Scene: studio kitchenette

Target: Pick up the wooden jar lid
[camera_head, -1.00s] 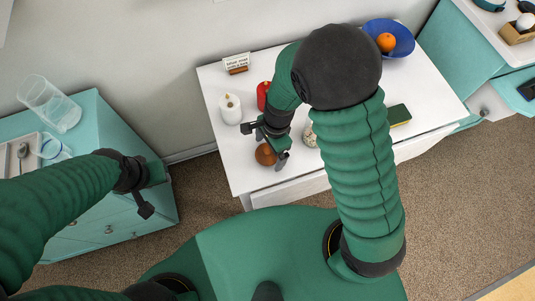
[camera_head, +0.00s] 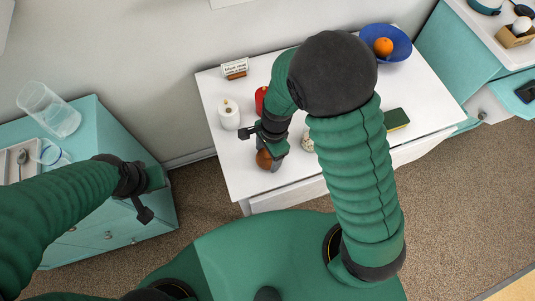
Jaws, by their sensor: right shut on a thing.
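The wooden jar lid (camera_head: 263,160) is a small round brown piece near the front left of the white table. It is partly hidden by my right gripper (camera_head: 270,155). That gripper points down over the table and is shut on the lid, with its fingers at the lid's sides. I cannot tell whether the lid still touches the table top. My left gripper (camera_head: 144,211) hangs at the left, beside the teal cabinet, far from the lid. Its fingers are too dark and small to judge.
On the white table (camera_head: 235,175) stand a white candle (camera_head: 229,114), a red candle (camera_head: 261,98), a small sign (camera_head: 235,68), a speckled round thing (camera_head: 307,142), a green-and-yellow sponge (camera_head: 396,119) and a blue bowl (camera_head: 400,46) with an orange (camera_head: 383,46). A teal cabinet (camera_head: 115,140) stands left.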

